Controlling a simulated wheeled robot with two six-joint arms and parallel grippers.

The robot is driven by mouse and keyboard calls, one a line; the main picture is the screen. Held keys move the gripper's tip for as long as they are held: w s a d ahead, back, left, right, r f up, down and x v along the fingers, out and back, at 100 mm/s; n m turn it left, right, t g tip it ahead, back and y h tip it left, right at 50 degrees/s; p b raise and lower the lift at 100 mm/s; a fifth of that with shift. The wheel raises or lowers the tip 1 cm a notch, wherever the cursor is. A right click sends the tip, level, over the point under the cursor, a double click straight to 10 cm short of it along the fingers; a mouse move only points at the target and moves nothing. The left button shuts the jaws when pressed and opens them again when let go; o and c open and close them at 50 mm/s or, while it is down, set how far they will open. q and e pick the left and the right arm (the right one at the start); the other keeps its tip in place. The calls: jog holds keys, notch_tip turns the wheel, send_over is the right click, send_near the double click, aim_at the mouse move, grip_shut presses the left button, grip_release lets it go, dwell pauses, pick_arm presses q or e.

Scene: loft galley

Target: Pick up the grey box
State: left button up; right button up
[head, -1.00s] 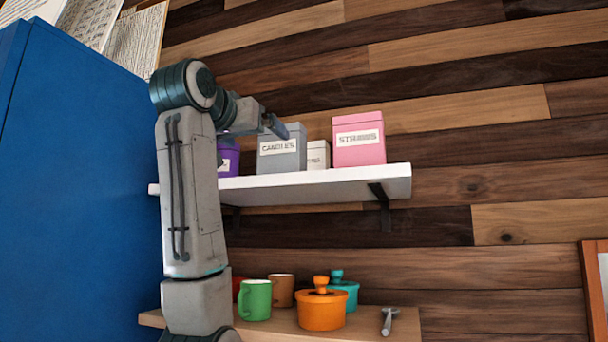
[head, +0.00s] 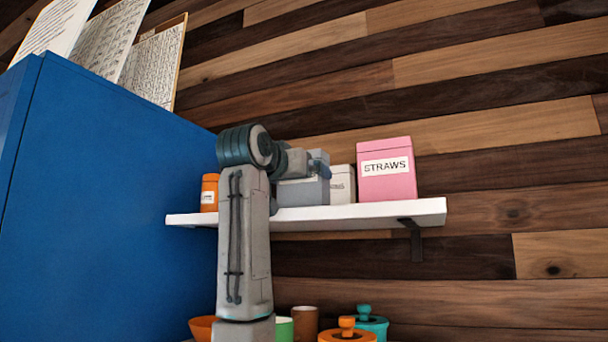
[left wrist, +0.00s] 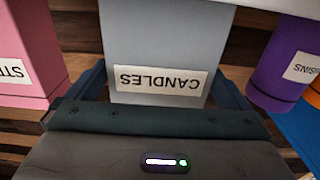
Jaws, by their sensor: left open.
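The grey box (head: 296,192), labelled CANDLES, stands on the white shelf (head: 345,214). In the head view my left arm and gripper (head: 318,165) cover part of its front and top. In the left wrist view the grey box (left wrist: 160,50) appears upside down, with its label facing the camera. My left gripper (left wrist: 163,90) is open, with one finger on each side of the box. I cannot tell whether the fingers touch it. My right gripper is in neither view.
An orange canister (head: 209,192) stands left, near the blue cabinet (head: 110,200). The purple canister (left wrist: 275,70) shows beside one finger. Cups and pots sit below.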

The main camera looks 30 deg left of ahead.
pick_arm(q)
jog(key=shift+w+r+p, duration=0.2)
jog(key=shift+w+p, duration=0.2)
jog(key=shift+w, duration=0.1)
jog(key=shift+w+r+p, duration=0.15)
jog(key=shift+w+p, duration=0.2)
jog(key=shift+w, duration=0.15)
jog(key=shift+w+a+f, duration=0.1)
jog(key=shift+w, duration=0.25)
jog(key=shift+w+f, duration=0.15)
jog(key=shift+w, duration=0.1)
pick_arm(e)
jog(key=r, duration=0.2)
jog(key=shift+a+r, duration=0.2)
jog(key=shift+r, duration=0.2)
pick_arm(q)
jog(key=shift+c, duration=0.4)
jog(key=shift+s, duration=0.1)
jog(key=c, duration=0.6)
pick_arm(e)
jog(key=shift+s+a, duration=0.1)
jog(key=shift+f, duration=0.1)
